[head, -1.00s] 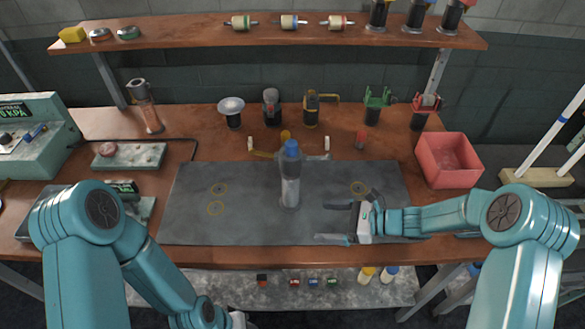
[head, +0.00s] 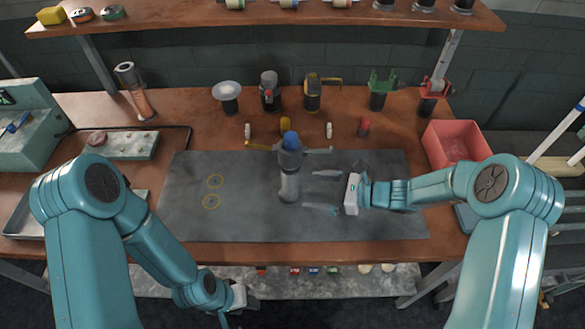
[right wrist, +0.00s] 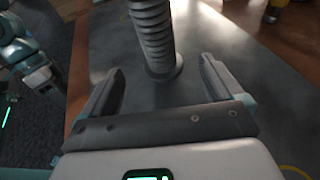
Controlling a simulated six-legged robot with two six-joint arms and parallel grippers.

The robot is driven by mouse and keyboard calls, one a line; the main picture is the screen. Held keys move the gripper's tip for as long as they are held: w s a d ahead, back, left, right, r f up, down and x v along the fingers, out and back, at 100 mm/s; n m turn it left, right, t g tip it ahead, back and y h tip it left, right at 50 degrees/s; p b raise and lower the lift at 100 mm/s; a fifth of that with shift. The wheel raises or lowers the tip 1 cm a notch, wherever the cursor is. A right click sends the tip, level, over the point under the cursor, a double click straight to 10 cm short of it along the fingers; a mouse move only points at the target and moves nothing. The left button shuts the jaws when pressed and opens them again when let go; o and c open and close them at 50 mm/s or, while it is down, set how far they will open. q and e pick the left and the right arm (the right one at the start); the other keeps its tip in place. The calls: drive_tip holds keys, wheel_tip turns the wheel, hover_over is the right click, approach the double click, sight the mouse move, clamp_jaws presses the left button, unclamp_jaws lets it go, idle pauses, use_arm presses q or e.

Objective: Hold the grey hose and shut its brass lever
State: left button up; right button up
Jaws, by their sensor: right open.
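The grey ribbed hose (head: 289,183) stands upright on the dark mat, with a blue cap on its top fitting. Its lower part and round foot also show in the right wrist view (right wrist: 153,30). A brass lever (head: 260,146) sticks out to the left at the top fitting. My right gripper (head: 318,190) is open and empty just right of the hose, jaws pointing at it. In the right wrist view the hose stands beyond the open jaws (right wrist: 160,72), near the middle. My left gripper (head: 238,297) is low at the front edge; its jaws are not clear.
The dark mat (head: 370,225) is mostly bare, with yellow rings marked at left. Several fittings, including a white-topped one (head: 227,95), stand along the back. A red bin (head: 455,143) is at right. A metal tray (head: 30,222) lies at left. A shelf (head: 270,17) spans the back.

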sight(299, 192)
drive_tip(key=b+x, duration=0.2)
drive_tip(key=x, duration=0.3)
drive_tip(key=shift+s+f, duration=0.15)
drive_tip(key=shift+f, duration=0.05)
drive_tip(key=shift+b+x, duration=0.4)
drive_tip(key=shift+x, duration=0.45)
drive_tip(key=shift+r, duration=0.1)
